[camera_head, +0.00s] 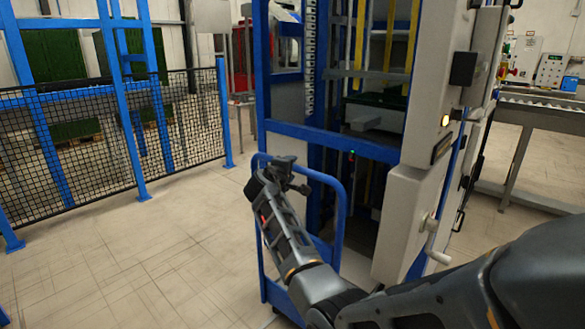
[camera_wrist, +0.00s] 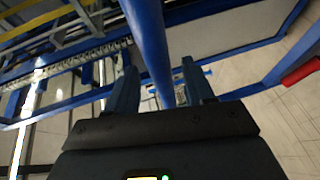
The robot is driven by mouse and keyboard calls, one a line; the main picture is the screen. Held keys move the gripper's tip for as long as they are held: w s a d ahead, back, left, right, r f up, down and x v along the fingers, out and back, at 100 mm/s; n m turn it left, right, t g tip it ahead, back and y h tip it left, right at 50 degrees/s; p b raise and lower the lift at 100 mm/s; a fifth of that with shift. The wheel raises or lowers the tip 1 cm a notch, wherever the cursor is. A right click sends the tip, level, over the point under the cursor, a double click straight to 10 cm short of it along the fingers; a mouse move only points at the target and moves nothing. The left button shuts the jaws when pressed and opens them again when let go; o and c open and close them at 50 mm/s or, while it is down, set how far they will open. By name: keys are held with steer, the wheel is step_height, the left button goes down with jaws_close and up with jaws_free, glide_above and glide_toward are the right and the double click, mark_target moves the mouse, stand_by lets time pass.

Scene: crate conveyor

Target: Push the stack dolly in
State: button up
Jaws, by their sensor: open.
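The stack dolly has a blue tubular push handle (camera_head: 339,215) and a low blue base (camera_head: 277,296). It stands at the front of the tall blue and white machine (camera_head: 415,190); how far in it is cannot be told. My gripper (camera_head: 288,178) is at the top left of the handle. In the wrist view, a thick blue tube (camera_wrist: 148,35), which looks like the handle bar, runs between the two fingers of my gripper (camera_wrist: 160,84). The jaws are open with gaps beside the tube. My arm hides part of the dolly.
A black mesh fence (camera_head: 110,140) with blue posts stands at the left. A grey crank handle (camera_head: 436,240) sticks out of the machine's right side. A roller conveyor (camera_head: 540,108) is at the far right. The tiled floor (camera_head: 130,265) at the left front is clear.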

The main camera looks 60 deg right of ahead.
steer(key=shift+v, duration=2.45)
steer(key=s+a+f+n+t+y, duration=0.2)
steer(key=s+a+f+t+y, duration=0.15)
steer(key=a+f, duration=0.55)
steer(key=s+a+f+n+t+y, duration=0.15)
steer(key=a+f+t, duration=0.25)
steer(key=a+f, duration=0.6)
steer(key=s+a+t+y, duration=0.1)
steer(key=s+a+y, duration=0.2)
steer(key=s+a, duration=0.45)
steer(key=s+a+t+y, duration=0.2)
steer(key=s+a, duration=0.2)
steer(key=a, duration=0.6)
steer(key=s+a+r+m+t+y, duration=0.1)
steer(key=s+a+r+m+y, duration=0.1)
steer(key=s+a+r, duration=0.4)
steer(key=s+a+r+m+t+y, duration=0.1)
steer(key=s+a+r, duration=0.6)
steer(key=s, duration=0.7)
steer(key=r+m+y, duration=0.1)
steer(key=y, duration=0.1)
steer(key=shift+a+r+y, duration=0.15)
steer(key=shift+r+y, duration=0.1)
steer(key=shift+y, duration=0.15)
